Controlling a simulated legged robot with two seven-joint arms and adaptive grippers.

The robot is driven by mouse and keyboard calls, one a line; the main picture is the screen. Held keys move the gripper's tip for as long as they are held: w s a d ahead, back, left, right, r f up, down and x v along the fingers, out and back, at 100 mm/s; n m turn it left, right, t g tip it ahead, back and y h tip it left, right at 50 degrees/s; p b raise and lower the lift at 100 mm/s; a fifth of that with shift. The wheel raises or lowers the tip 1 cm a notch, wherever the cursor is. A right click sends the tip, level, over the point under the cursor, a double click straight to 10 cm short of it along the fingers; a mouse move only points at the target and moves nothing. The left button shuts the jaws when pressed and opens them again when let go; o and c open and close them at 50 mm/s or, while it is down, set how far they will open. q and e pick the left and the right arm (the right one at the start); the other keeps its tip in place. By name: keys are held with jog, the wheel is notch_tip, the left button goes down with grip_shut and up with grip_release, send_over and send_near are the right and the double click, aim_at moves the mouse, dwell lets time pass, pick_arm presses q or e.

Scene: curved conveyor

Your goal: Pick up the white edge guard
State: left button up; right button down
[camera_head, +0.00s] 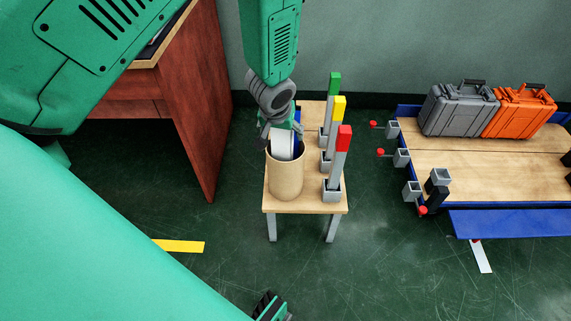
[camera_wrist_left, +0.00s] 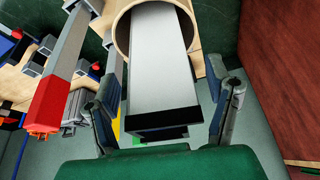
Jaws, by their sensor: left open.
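The white edge guard (camera_head: 283,145) stands in a tan round container (camera_head: 286,178) on a small wooden table, with its upper end above the rim. In the left wrist view the guard (camera_wrist_left: 160,65) is a long pale bar with a black end, reaching out of the container (camera_wrist_left: 124,32). My left gripper (camera_head: 281,132) is above the container at the guard's upper end. In the left wrist view its open fingers (camera_wrist_left: 165,88) are on either side of the guard, with visible gaps. A dark part at the bottom edge may be my right gripper (camera_head: 270,306), mostly cut off.
Posts with red (camera_head: 344,138), yellow (camera_head: 338,108) and green (camera_head: 334,84) tops stand in holders right of the container. A reddish-brown desk (camera_head: 190,100) is at left. A cart (camera_head: 500,165) with grey (camera_head: 458,110) and orange (camera_head: 518,110) cases is at right.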

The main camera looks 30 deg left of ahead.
pick_arm(q)
jog(key=shift+r, duration=0.1)
grip_shut()
